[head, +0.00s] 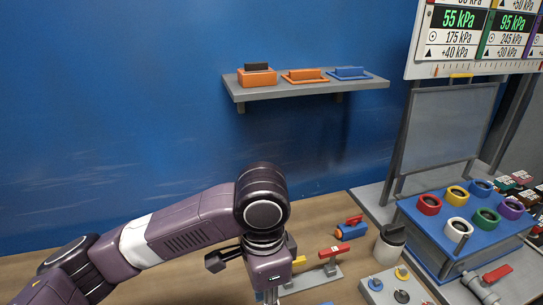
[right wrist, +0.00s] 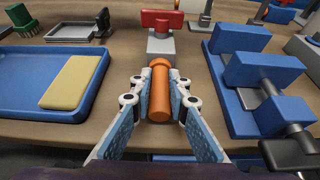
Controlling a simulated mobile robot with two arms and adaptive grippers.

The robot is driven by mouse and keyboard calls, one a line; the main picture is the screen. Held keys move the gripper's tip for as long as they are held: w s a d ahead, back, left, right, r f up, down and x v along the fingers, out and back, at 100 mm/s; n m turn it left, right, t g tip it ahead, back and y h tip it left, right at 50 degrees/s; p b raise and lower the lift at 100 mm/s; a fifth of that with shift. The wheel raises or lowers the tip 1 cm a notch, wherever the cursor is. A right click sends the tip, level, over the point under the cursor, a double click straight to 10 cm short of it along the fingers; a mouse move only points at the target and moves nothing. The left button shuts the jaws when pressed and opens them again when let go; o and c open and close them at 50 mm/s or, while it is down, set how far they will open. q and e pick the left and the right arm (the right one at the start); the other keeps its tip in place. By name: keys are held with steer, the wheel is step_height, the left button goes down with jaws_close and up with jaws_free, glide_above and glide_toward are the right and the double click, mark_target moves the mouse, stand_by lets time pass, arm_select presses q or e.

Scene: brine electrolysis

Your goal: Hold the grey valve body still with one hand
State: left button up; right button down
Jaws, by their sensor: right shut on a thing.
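In the right wrist view, my right gripper (right wrist: 160,95) is shut on an orange cylinder (right wrist: 158,88), its pads on both sides of it. A pale grey block (right wrist: 160,46) with a red handle (right wrist: 162,20) on top stands just beyond the cylinder. In the head view, a grey valve body (head: 482,290) with a red handle (head: 497,273) lies at the lower right edge; I cannot tell whether it is the same piece. My left gripper (head: 268,292) points down near the bottom centre, its fingertips mostly cut off. My right gripper is outside the head view.
In the head view, a blue stand (head: 420,228) holds coloured rings. A wall shelf (head: 310,86) is above the bench.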

steer(key=c, duration=1.8)
jaws_free()
steer(key=shift+o, duration=0.2)
steer(key=shift+s, duration=0.1)
steer(key=v, duration=1.2)
